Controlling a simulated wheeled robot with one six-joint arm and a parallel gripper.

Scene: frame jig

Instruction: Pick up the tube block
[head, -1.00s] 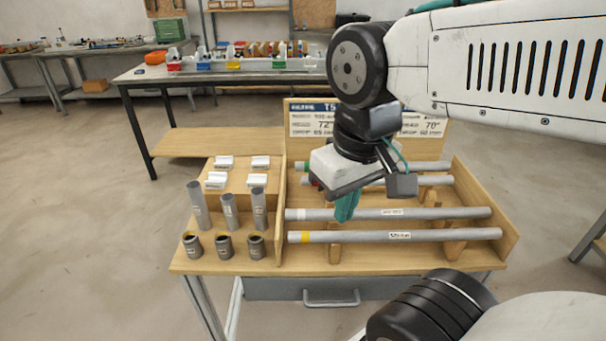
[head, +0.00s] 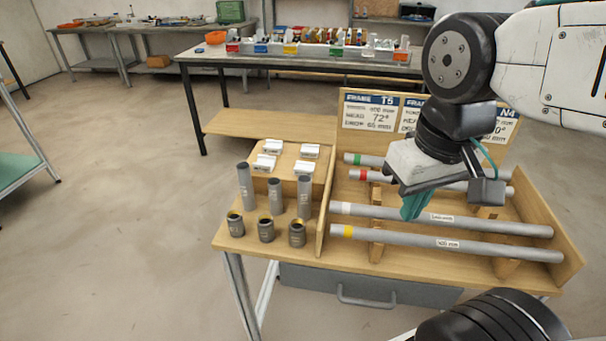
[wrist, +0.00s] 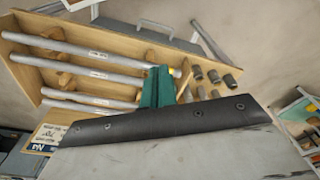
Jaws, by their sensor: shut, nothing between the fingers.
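My gripper (head: 414,206) has teal fingers, shut and empty, above the long grey tubes on the right of the wooden jig. Its fingers also show in the wrist view (wrist: 156,88), over the tube rack. No part is clearly marked as the tube block. Several small white labelled blocks (head: 310,151) sit on a raised wooden step at the left of the jig. In front of them stand three upright grey tubes (head: 276,197) and three short dark cylinders (head: 266,231), left of my gripper and apart from it.
Long grey tubes (head: 400,241) with coloured bands lie across wooden supports. A wooden divider (head: 327,205) separates them from the small parts. Signboards (head: 371,113) stand behind. A drawer handle (head: 375,299) juts out in front. Open floor lies to the left.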

